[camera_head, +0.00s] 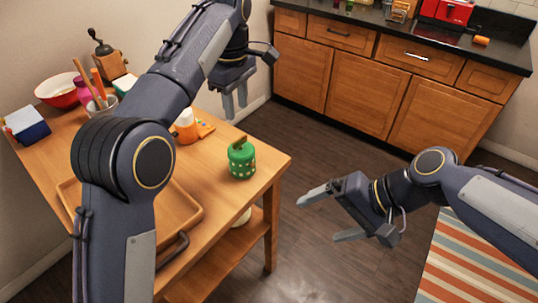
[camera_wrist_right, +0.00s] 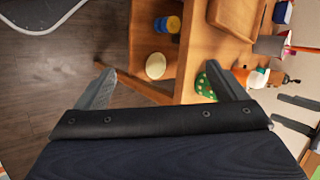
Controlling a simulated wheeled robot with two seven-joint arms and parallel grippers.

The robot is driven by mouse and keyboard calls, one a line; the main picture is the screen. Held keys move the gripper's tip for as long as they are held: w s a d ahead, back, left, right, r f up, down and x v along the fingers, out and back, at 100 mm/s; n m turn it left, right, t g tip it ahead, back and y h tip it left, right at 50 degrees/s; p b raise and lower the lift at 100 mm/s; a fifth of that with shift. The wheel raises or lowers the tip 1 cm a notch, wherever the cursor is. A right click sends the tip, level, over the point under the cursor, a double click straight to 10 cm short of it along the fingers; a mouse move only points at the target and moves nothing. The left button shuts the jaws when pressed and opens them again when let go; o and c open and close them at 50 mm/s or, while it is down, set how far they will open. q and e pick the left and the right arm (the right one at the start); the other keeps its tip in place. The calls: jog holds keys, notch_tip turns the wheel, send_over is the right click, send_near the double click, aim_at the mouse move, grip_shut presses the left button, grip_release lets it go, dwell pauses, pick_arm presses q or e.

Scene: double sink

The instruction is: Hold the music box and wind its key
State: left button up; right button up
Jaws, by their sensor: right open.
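The green music box (camera_head: 242,160) is a round can with pale dots and a gold-brown key on top. It stands upright near the right edge of the wooden table; part of it also shows in the right wrist view (camera_wrist_right: 203,86), beside one finger. My left gripper (camera_head: 236,108) hangs above and behind the music box, fingers pointing down and apart from it. Its two fingers show, but their spacing is unclear from this angle. My right gripper (camera_head: 317,221) is open and empty over the floor, right of the table, its fingers pointing left.
A wooden tray (camera_head: 188,212) lies on the table at the front. An orange-and-white bottle (camera_head: 186,126), a red bowl (camera_head: 58,91) and a coffee grinder (camera_head: 107,58) stand further back. A lower shelf (camera_head: 225,262) lies under the tabletop. Floor between table and cabinets (camera_head: 370,95) is clear.

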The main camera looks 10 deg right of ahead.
jog(key=w+a+f+m+g+y, duration=0.1)
jog(key=w+a+m+y, duration=0.25)
jog(key=w, duration=0.25)
jog(key=w+a+f+m+y, duration=0.1)
jog(key=w+a+m+y, duration=0.2)
jog(key=w, duration=0.4)
jog(key=m+t+y, duration=0.3)
jog(key=m, duration=0.6)
send_near(243, 157)
jog(key=shift+n, duration=0.25)
jog(key=w+a+f, duration=0.2)
jog(key=w+f, duration=0.1)
jog(key=shift+w, duration=0.25)
jog(key=shift+w+a+f, duration=0.1)
jog(key=shift+w+a, duration=0.05)
jog(key=shift+a, duration=0.15)
jog(key=x, duration=0.7)
jog(key=shift+a, duration=0.2)
jog(key=shift+c, duration=0.2)
jog(key=c, duration=1.1)
